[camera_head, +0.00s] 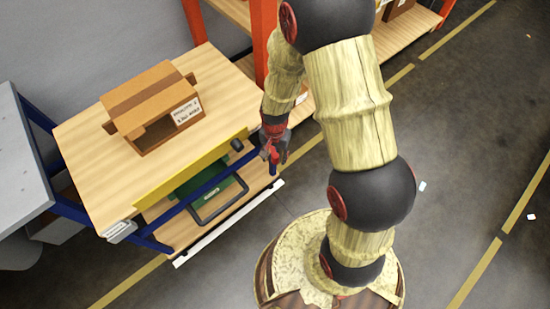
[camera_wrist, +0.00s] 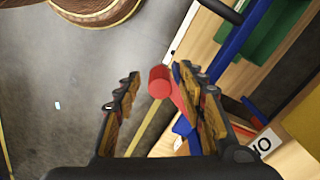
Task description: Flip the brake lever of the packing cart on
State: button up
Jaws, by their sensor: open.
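The packing cart (camera_head: 75,140) stands at left in the head view, with a wooden top and blue frame. Its brake lever (camera_wrist: 159,81) shows in the wrist view as a red arm with a round red knob, near a blue bracket (camera_wrist: 184,127). My gripper (camera_wrist: 157,75) is open, with one finger on each side of the knob; the right finger is close to the lever, and I cannot tell whether they touch. In the head view my gripper (camera_head: 274,148) is at the cart's right corner, partly hiding the lever area.
A cardboard box (camera_head: 155,100) sits on the cart top. A green case (camera_head: 205,188) lies on the lower shelf. A white label (camera_wrist: 264,144) with "O" and a bar is beside the lever. A grey table (camera_head: 20,165) stands at far left.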

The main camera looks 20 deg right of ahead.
jog(key=shift+f, duration=0.3)
jog(key=shift+c, duration=0.4)
grip_shut()
dwell(0.4)
